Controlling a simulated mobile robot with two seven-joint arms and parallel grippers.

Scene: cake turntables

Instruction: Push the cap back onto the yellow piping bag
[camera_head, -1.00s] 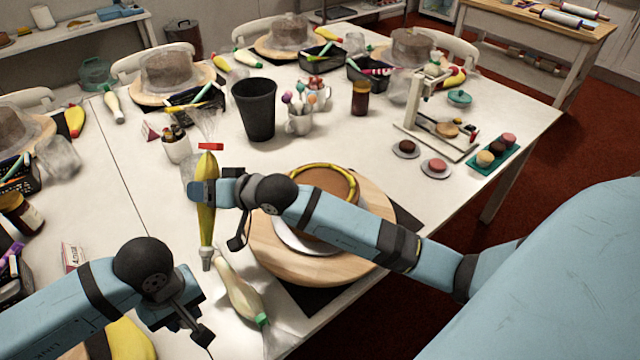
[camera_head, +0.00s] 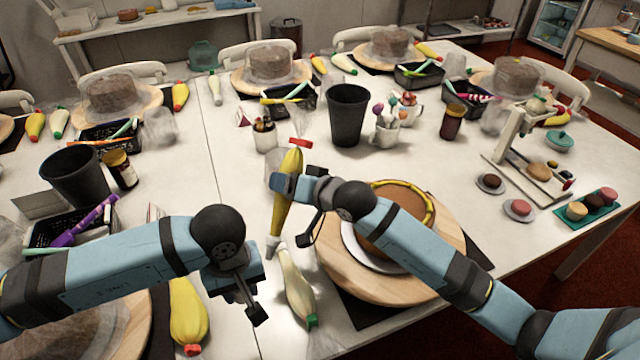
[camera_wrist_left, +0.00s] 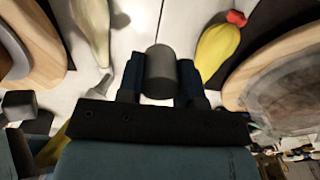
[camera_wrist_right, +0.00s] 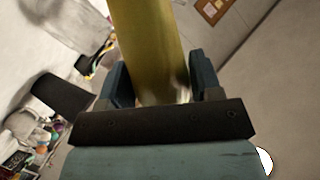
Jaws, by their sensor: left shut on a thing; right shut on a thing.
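The yellow piping bag (camera_head: 289,205) is upright with its red end on top and its metal nozzle pointing down. My right gripper (camera_head: 284,187) is shut around the bag's body; the right wrist view shows the bag (camera_wrist_right: 147,45) between both fingers. My left gripper (camera_head: 238,277) is below and left of the nozzle, apart from it. In the left wrist view it is shut on a grey cylindrical cap (camera_wrist_left: 160,75). The head view does not clearly show this cap.
A cream piping bag (camera_head: 298,292) with a green end lies below the held bag. Another yellow bag (camera_head: 188,315) lies at the front left. A cake (camera_head: 398,215) on a wooden turntable (camera_head: 425,285) stands close right. A black bin (camera_head: 347,115) stands behind.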

